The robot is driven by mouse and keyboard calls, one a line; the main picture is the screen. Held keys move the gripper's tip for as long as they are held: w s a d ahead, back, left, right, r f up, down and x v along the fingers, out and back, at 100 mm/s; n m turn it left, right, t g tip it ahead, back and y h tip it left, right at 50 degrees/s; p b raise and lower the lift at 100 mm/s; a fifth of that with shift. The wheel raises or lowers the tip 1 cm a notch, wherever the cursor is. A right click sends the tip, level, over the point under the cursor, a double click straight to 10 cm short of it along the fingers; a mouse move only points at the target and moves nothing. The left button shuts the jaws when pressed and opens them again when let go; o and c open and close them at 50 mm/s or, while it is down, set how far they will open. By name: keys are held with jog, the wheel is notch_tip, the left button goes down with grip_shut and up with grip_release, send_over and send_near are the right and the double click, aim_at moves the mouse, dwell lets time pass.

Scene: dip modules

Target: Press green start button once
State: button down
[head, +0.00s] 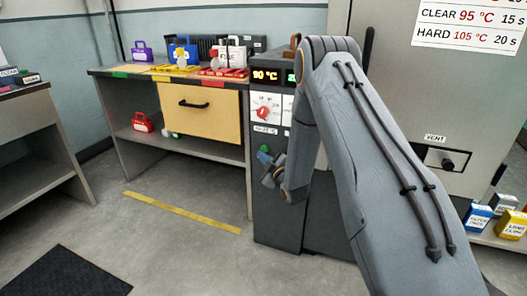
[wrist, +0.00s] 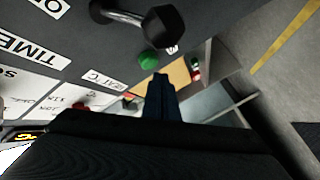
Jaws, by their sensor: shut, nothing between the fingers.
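The green button (wrist: 149,59) is a round knob on the dark machine front in the wrist view, just beyond my fingertips. It also shows in the head view (head: 265,148), low on the dark control column, partly behind my gripper. My gripper (wrist: 160,77) is shut and empty, its dark blue fingers pointing toward the area beside the button. In the head view my gripper (head: 264,157) is in front of the column, just below the button. A small gap shows between fingertips and button in the wrist view; I cannot tell the depth between them.
A black handle (wrist: 135,20) sticks out close to the button. The column carries a red dial (head: 264,113) and a display (head: 265,76) reading 90 °C. A workbench (head: 120,73) with a yellow drawer (head: 205,120) stands left. The floor before it is clear.

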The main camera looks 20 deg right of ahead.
jog(key=s+a+p, duration=0.1)
jog(key=s, duration=0.1)
jog(key=s+a+p, duration=0.1)
jog(key=s+a, duration=0.1)
dwell(0.3)
jog(key=shift+w+r, duration=0.1)
dwell(0.3)
jog(key=s+a+r+m+g+h, duration=0.2)
jog(key=s+a+r+m+g, duration=0.25)
jog(key=s+r+g, duration=0.35)
jog(key=s+a+r+m+g, duration=0.1)
jog(key=s+r+m+g, duration=0.15)
jog(key=s, duration=1.05)
jog(key=s+a+r+m+g, duration=0.1)
jog(key=s+r+g, duration=0.3)
jog(key=s, duration=0.9)
jog(key=s+a+r+m+g, duration=0.1)
jog(key=s+r+m+g, duration=0.2)
jog(key=s, duration=1)
jog(key=d+r+h+p, duration=0.1)
jog(key=d+r+p, duration=0.6)
jog(key=p, duration=0.7)
jog(key=shift+w+d+r+m, duration=0.2)
jog(key=shift+w+d+m, duration=0.1)
jog(key=shift+m, duration=0.1)
